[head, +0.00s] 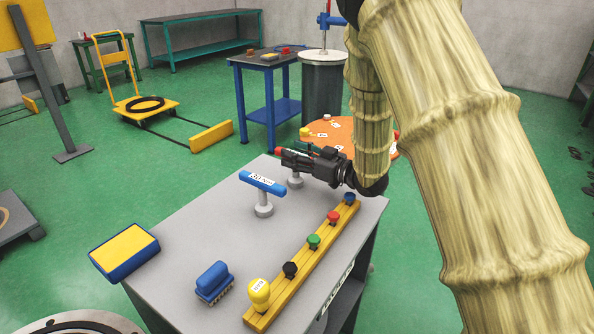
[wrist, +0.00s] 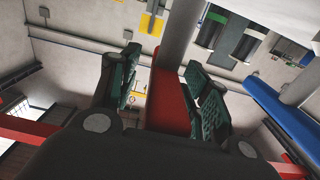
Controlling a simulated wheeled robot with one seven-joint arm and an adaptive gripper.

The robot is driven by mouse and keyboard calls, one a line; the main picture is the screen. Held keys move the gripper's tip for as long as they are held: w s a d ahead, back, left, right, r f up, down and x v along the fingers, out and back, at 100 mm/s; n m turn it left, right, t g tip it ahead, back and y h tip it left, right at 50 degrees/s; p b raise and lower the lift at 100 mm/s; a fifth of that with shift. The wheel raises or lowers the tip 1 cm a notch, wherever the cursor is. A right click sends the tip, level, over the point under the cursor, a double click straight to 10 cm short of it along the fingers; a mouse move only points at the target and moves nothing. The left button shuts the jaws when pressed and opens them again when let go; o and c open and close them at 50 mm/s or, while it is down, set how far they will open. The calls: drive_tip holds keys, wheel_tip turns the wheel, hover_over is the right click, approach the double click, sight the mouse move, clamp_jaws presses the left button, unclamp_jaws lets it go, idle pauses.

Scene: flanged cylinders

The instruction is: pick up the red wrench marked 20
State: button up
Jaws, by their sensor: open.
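The red wrench shows in the wrist view as a red bar (wrist: 170,100) between my two fingers, with a grey stem beyond it. In the head view only its red end (head: 278,151) shows past my gripper, above a grey stand (head: 295,181); the rest is hidden behind the gripper, and no mark on it can be read. My gripper (head: 292,158) is open, level, with its fingers (wrist: 166,95) on both sides of the red bar. I cannot tell whether they touch it. A blue wrench (head: 262,182) with a white label stands to the left on its own grey post.
The grey table (head: 190,235) also holds a yellow rail (head: 290,285) with several coloured knobs, a blue brush (head: 213,282) and a blue-yellow block (head: 124,252) at its left edge. The blue wrench also shows at right in the wrist view (wrist: 285,118). An orange round table (head: 330,130) stands behind.

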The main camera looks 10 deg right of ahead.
clamp_jaws()
drive_tip(key=shift+r, duration=0.15)
drive_tip(key=shift+r, duration=0.55)
wheel_tip(320, 180, up, 2)
drive_tip(key=shift+r, duration=0.1)
drive_tip(key=s+d+r, duration=0.1)
drive_tip(key=s, duration=1.5)
drive_tip(key=shift+d+r+p, duration=0.25)
drive_tip(key=shift+p, duration=0.05)
